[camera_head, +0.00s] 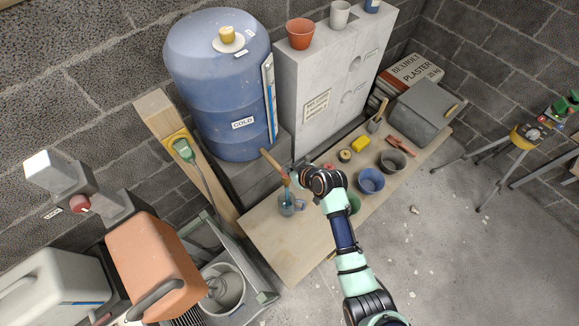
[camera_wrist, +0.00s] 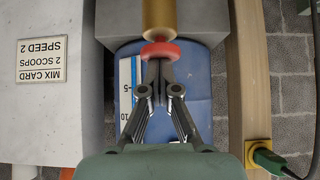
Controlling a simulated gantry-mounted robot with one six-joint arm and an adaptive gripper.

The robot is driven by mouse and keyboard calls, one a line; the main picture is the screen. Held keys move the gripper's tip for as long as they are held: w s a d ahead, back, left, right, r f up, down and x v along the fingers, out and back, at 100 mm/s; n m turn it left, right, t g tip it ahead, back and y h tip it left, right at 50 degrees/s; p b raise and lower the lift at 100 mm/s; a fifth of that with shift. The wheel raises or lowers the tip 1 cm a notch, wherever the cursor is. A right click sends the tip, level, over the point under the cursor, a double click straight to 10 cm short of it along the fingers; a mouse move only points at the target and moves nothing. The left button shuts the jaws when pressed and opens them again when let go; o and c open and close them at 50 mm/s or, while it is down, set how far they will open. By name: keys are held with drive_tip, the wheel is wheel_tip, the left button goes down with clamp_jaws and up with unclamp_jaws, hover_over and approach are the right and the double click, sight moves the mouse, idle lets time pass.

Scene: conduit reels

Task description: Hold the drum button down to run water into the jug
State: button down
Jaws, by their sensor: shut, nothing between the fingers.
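The blue drum (camera_head: 218,90) with a COLD label stands on a grey block at the back; it also shows in the wrist view (camera_wrist: 200,75). A brass-coloured tap (camera_wrist: 158,14) ends in a red round button (camera_wrist: 160,50). My gripper (camera_wrist: 158,66) is shut and empty, its fingertips against or right at the red button; how far the button is pressed I cannot tell. The clear jug (camera_head: 291,208) stands on the wooden board beneath the tap. A blue streak, looking like water, shows above and inside it. My gripper partly hides the tap in the head view (camera_head: 296,178).
A grey block wall (camera_head: 325,90) stands beside the drum. A bucket (camera_head: 222,290) and orange canister (camera_head: 152,262) are at lower left.

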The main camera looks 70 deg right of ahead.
drive_tip(key=shift+s+a+f, duration=0.15)
drive_tip(key=shift+f, duration=0.15)
drive_tip(key=shift+r+p, duration=0.35)
drive_tip(key=w+r+p+v, duration=0.1)
drive_tip(key=v, duration=0.5)
drive_tip(key=d+r+p+v, duration=0.1)
drive_tip(key=v, duration=0.5)
drive_tip(key=shift+w+r+p, duration=0.25)
drive_tip(key=shift+p, duration=0.1)
